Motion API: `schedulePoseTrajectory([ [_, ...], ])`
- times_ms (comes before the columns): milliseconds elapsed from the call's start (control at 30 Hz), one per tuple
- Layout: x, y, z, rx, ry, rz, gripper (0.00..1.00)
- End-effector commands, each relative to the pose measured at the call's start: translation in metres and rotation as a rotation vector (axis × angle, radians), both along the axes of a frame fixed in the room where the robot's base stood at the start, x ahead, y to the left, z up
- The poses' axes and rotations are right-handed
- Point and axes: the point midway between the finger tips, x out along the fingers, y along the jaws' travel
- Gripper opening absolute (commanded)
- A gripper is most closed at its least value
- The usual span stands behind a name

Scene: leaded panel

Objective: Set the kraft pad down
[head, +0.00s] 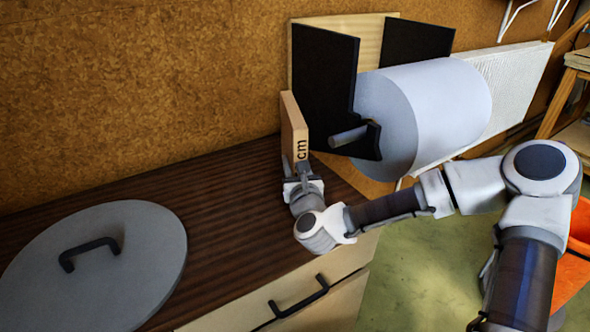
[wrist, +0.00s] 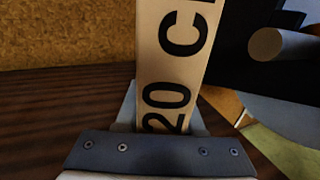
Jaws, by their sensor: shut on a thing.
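The kraft pad (head: 291,122) is a thin tan block with black lettering on its narrow side, reading "cm" in the head view. It stands upright, above or on the dark wood counter top (head: 225,225); I cannot tell whether it touches the wood. My gripper (head: 302,176) is shut on its lower end from the front. In the wrist view the pad (wrist: 180,60) rises from between my fingers, slightly tilted, with "20 C" readable. Its lower end is hidden by the gripper.
Right beside the pad stands a black bracket (head: 322,80) holding a large pale roll (head: 430,105). A grey round lid (head: 110,275) with a black handle lies on the counter's left. Bare wood lies between lid and pad. A cork wall (head: 150,80) rises behind.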

Motion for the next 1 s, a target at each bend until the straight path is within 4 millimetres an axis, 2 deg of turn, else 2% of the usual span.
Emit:
schedulePoseTrajectory([
  [33,0.0002,0.0004,-0.0049,0.001,-0.005,0.0,0.0],
  [400,0.0002,0.0,-0.008,0.002,-0.006,0.0,0.0],
  [433,-0.0001,-0.0002,-0.0089,0.001,-0.001,0.0,0.41],
  [567,-0.0001,-0.0002,-0.0083,0.001,-0.001,0.0,0.64],
  [600,-0.0001,-0.0002,-0.0083,0.001,-0.001,0.0,0.67],
  [1000,-0.0037,-0.0006,-0.0045,0.001,0.001,0.001,0.67],
])
